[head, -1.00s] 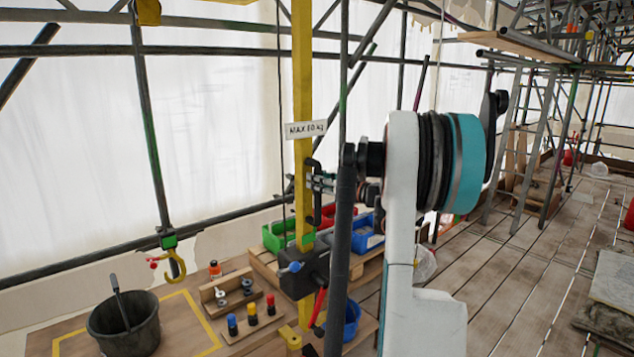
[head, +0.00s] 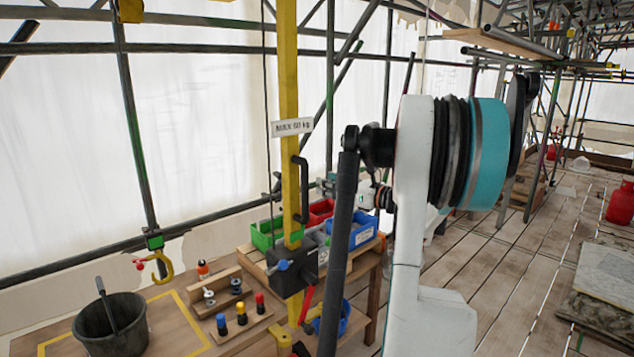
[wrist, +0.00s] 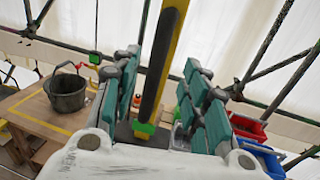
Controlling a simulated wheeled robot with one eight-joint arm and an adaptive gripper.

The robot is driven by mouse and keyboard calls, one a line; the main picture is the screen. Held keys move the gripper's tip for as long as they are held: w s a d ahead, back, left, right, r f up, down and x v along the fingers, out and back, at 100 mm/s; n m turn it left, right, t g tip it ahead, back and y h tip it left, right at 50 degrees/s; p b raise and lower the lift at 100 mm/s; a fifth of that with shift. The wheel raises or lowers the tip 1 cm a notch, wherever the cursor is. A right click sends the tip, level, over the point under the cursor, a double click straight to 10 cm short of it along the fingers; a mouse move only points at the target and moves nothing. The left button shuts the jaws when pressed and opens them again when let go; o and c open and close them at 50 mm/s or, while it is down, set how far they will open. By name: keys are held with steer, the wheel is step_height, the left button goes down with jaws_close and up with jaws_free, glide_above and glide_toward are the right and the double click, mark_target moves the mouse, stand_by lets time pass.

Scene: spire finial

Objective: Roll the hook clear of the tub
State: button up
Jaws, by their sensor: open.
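The yellow hook (head: 160,268) hangs with a green-and-black block above it, behind and to the right of the dark grey tub (head: 108,328) in the head view. My gripper (head: 332,186) is open and empty, just right of the black handle (head: 303,190) on the yellow post (head: 289,80). In the wrist view my gripper's teal-padded fingers (wrist: 165,95) stand either side of the black handle and post. My arm partly hides the gripper.
The bench (head: 170,320) carries a wooden rack with coloured pegs (head: 240,312). A black box (head: 290,270) is on the post. Green, red and blue bins (head: 363,232) stand behind.

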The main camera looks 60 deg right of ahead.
steer(key=shift+s, duration=1.25)
